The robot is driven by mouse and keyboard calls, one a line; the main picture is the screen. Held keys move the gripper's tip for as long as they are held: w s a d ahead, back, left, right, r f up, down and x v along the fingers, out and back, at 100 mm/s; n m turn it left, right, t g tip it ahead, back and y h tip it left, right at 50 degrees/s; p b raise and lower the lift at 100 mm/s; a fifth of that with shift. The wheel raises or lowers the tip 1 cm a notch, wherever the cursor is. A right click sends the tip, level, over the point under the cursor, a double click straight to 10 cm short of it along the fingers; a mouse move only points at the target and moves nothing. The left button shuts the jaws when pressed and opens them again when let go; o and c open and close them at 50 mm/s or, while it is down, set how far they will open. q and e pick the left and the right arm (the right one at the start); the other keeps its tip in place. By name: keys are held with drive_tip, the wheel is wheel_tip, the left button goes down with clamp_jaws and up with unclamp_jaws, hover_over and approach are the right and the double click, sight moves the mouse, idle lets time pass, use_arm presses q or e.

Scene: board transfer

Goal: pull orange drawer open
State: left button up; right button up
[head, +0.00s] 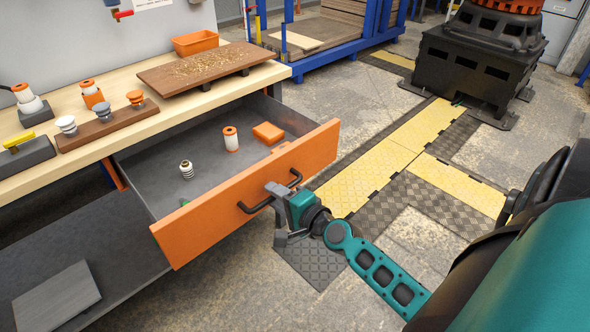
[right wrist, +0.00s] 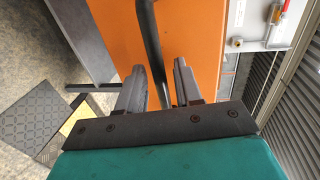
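The orange drawer (head: 195,226) is pulled well out from under the workbench, and its grey inside shows. Its dark bar handle (head: 252,208) is on the orange front. My right gripper (head: 276,213) is at this handle, with one finger above the bar and one below. In the right wrist view the handle (right wrist: 147,30) runs between the two spread fingers (right wrist: 160,72), with a gap on the side of the right finger. The fingers look open around the bar, not closed on it. My left gripper is not in view.
The drawer holds an orange-and-white spool (head: 231,139), an orange block (head: 268,133) and small parts. A brown board (head: 205,68) and an orange bin (head: 195,42) are on the benchtop (head: 130,133). A grey panel (head: 57,297) lies on the lower shelf. Floor in front is clear.

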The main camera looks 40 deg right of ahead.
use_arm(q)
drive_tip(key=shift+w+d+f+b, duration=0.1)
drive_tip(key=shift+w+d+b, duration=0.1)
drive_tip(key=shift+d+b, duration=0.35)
use_arm(e)
drive_tip(key=v, duration=1.2)
use_arm(q)
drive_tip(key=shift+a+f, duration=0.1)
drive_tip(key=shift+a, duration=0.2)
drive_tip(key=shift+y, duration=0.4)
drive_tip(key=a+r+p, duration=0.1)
drive_tip(key=p, duration=0.2)
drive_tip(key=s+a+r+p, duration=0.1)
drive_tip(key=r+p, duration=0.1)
drive_tip(key=p, duration=0.1)
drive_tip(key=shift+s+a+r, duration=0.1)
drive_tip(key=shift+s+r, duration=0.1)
use_arm(e)
drive_tip(key=s+a+f+n+g, duration=0.2)
drive_tip(key=a+n, duration=0.4)
drive_tip(key=n, duration=0.3)
drive_tip(key=s+a+f+n+g+y, duration=0.1)
drive_tip(key=s+a+f+n+g, duration=0.1)
drive_tip(key=a+n, duration=0.5)
drive_tip(key=f+n, duration=0.1)
drive_tip(key=n, duration=0.2)
drive_tip(key=shift+a+f+n+g, duration=0.2)
drive_tip(key=shift+n+g, duration=0.1)
drive_tip(key=shift+g, duration=0.1)
